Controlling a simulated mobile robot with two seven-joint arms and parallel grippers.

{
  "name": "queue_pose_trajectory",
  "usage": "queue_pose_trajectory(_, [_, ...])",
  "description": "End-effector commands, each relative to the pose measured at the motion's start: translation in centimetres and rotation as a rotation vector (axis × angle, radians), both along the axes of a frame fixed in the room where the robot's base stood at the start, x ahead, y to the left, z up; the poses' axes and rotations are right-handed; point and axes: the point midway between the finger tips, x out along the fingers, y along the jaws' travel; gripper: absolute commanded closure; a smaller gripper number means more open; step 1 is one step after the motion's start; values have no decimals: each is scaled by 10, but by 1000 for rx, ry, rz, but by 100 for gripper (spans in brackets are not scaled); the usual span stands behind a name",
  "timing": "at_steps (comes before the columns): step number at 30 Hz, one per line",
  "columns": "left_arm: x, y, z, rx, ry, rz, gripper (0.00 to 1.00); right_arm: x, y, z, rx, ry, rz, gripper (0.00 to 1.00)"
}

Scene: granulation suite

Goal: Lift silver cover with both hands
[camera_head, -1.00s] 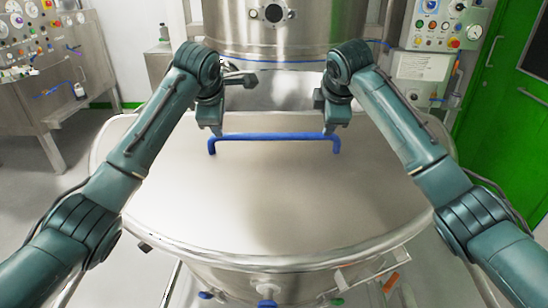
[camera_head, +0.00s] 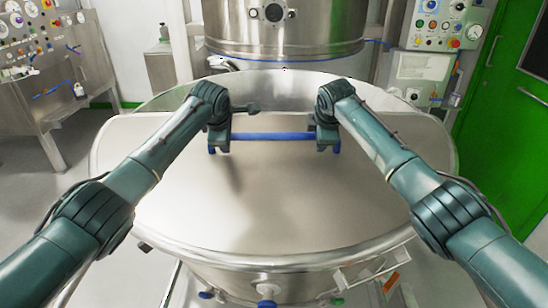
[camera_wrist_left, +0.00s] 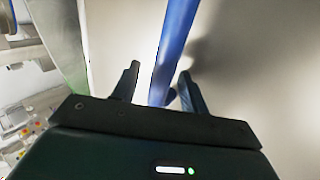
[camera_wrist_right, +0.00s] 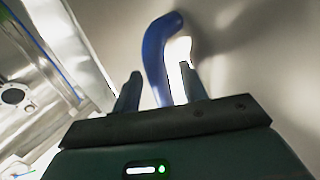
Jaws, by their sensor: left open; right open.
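The silver cover (camera_head: 270,205) lies on the front part of a large round steel vessel. A blue bar handle (camera_head: 272,136) stands along the cover's far side. My left gripper (camera_head: 218,147) is at the handle's left end, and my right gripper (camera_head: 328,147) is at its right end. In the left wrist view the blue bar (camera_wrist_left: 174,50) runs between the open fingers (camera_wrist_left: 158,85). In the right wrist view the handle's bent end (camera_wrist_right: 158,60) passes between the open fingers (camera_wrist_right: 160,82). I cannot tell whether any finger touches the bar.
A steel column vessel (camera_head: 285,35) stands behind the bowl. A control panel (camera_head: 445,25) and a green door (camera_head: 505,110) are at the right. A steel bench with instruments (camera_head: 50,90) is at the left. The bowl's back part (camera_head: 285,82) is uncovered.

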Motion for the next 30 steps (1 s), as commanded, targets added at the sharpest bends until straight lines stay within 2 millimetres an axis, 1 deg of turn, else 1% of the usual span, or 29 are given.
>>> queue_pose_trajectory(2, [0, 0, 0, 0, 0, 0, 58, 0, 0, 0, 0, 0, 0, 59])
queue_pose_trajectory(17, [0, 0, 0, 0, 0, 0, 99, 0, 0, 0, 0, 0, 0, 100])
queue_pose_trajectory(18, [0, 0, 0, 0, 0, 0, 100, 0, 0, 0, 1, 0, -1, 100])
queue_pose_trajectory(30, [0, 0, 0, 0, 1, 0, 100, 0, 0, 0, 1, 1, -1, 100])
